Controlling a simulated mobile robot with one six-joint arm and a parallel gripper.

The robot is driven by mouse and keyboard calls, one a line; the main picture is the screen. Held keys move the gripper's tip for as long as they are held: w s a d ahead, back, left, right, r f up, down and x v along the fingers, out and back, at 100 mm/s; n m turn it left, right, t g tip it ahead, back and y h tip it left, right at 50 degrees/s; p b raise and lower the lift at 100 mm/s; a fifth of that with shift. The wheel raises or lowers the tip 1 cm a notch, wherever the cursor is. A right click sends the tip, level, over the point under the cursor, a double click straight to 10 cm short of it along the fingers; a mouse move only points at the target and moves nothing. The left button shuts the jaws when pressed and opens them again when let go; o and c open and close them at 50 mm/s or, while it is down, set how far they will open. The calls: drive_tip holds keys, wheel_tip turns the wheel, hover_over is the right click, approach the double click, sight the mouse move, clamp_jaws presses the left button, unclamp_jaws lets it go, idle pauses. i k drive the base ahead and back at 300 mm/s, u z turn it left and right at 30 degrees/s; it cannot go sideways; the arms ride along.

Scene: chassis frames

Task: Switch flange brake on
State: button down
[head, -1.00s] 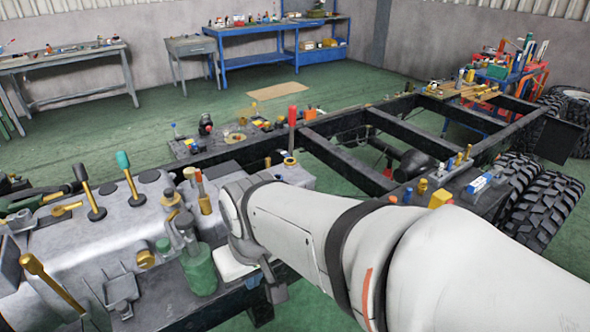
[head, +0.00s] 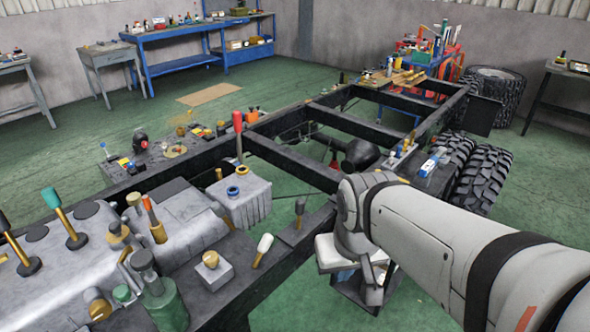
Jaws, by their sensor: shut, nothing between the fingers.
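No part is visibly labelled as the flange brake, so I cannot tell which control it is. Several levers stand on the chassis: an upright red-handled lever (head: 238,130), a tilted teal-handled lever (head: 62,218), an orange-topped lever (head: 153,220), a short white-knobbed lever (head: 262,250) and a small dark-knobbed lever (head: 299,212). My gripper (head: 372,294) hangs at the end of my arm, right of the white- and dark-knobbed levers and apart from them. It is shut and empty; its fingertips are hard to make out.
The grey gearbox housing (head: 185,245) fills the lower left, with a green bottle-like part (head: 165,308) in front. Black chassis rails (head: 290,160) run back to large tyres (head: 480,180). Workbenches (head: 165,45) stand along the wall. Green floor is open at left.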

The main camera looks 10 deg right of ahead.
sight(300, 203)
drive_tip(key=z, duration=0.05)
drive_tip(key=k, duration=0.65)
drive_tip(key=z, duration=0.25)
drive_tip(key=i, duration=1.55)
drive_tip(key=u, duration=0.4)
